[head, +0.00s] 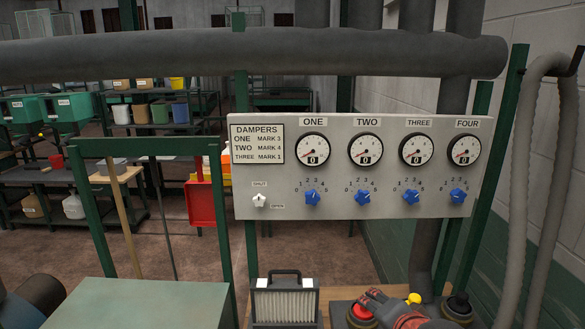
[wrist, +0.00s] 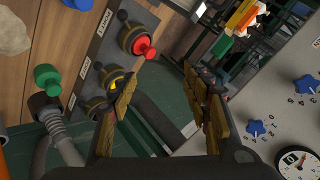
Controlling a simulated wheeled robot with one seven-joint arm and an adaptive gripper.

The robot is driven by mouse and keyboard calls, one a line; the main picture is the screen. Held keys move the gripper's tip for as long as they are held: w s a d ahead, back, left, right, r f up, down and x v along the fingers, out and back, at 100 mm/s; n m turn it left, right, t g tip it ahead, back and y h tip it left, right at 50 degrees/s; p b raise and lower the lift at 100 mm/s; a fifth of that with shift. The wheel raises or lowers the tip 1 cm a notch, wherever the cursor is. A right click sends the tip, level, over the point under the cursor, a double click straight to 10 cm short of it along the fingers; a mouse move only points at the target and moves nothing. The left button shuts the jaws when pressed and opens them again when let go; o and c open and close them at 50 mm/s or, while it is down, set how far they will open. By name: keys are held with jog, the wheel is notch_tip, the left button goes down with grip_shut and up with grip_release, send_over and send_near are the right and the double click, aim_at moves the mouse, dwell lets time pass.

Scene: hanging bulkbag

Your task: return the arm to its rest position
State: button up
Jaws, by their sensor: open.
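In the wrist view my gripper (wrist: 162,95) is open, with two worn yellow-brown fingers apart and nothing between them. A control plate with a red button (wrist: 142,46), a yellow-marked control (wrist: 114,85) and black knobs lies to the left of the fingers. The grey damper panel (head: 350,208) stands upright in the head view; part of it shows at the right of the wrist view (wrist: 290,115). A red and grey part at the bottom of the head view may be my arm; I cannot tell for sure.
A thick grey pipe (head: 250,56) crosses above the panel. A pleated filter box (head: 285,300) stands below it. A green cabinet (head: 150,302) and green frame (head: 145,148) are at left. A grey hose (head: 518,170) hangs at right. Open floor shows behind.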

jog(key=s+f+n+g, duration=0.2)
jog(key=s+n+g, duration=0.2)
jog(key=s+n, duration=0.6)
jog(key=s, duration=0.9)
jog(key=shift+s+n+g, duration=0.25)
jog(key=shift+n+g, duration=0.15)
jog(key=shift+d, duration=0.1)
